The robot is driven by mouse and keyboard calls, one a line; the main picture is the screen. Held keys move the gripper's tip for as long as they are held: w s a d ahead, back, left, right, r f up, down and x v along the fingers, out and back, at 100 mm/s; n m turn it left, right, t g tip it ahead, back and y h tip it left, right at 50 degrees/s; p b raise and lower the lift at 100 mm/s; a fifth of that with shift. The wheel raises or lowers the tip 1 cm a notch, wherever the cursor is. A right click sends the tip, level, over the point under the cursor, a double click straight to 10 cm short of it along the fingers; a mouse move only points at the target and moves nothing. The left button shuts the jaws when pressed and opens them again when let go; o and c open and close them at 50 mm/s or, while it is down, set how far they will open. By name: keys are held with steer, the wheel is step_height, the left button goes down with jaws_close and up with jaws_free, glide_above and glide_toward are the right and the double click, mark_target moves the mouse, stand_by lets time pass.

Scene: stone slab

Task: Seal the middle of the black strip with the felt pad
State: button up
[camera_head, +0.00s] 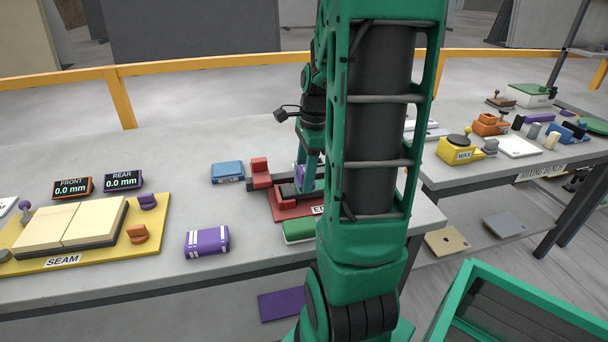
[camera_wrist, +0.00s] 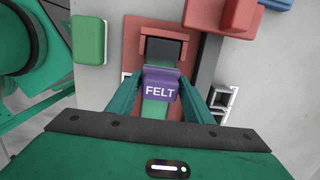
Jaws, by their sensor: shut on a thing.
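My gripper (camera_wrist: 160,88) is shut on the purple felt pad (camera_wrist: 161,85), marked FELT, between its two green fingers in the wrist view. The pad is over the red fixture (camera_wrist: 123,58). A dark surface (camera_wrist: 165,49), perhaps the black strip, shows inside the fixture just beyond the pad; I cannot tell whether the pad touches it. In the head view the red fixture (camera_head: 283,211) sits on the slab bench, its label partly hidden by my arm. A bit of the purple pad (camera_head: 301,176) shows there, and a dark piece (camera_head: 287,192) lies in the fixture.
A green block (camera_head: 299,230) and a blue block (camera_head: 228,172) lie near the fixture. A purple block (camera_head: 207,242) lies left of it. The yellow SEAM board (camera_head: 140,255) with two cream slabs is at far left. A second bench holds a yellow WAX unit (camera_head: 455,150).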

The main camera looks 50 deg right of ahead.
mark_target(302, 168)
steer(key=shift+r, duration=0.1)
steer(key=shift+r, duration=2.9)
steer(key=shift+r, duration=0.15)
steer(key=shift+r, duration=1.35)
steer(key=shift+a, duration=0.1)
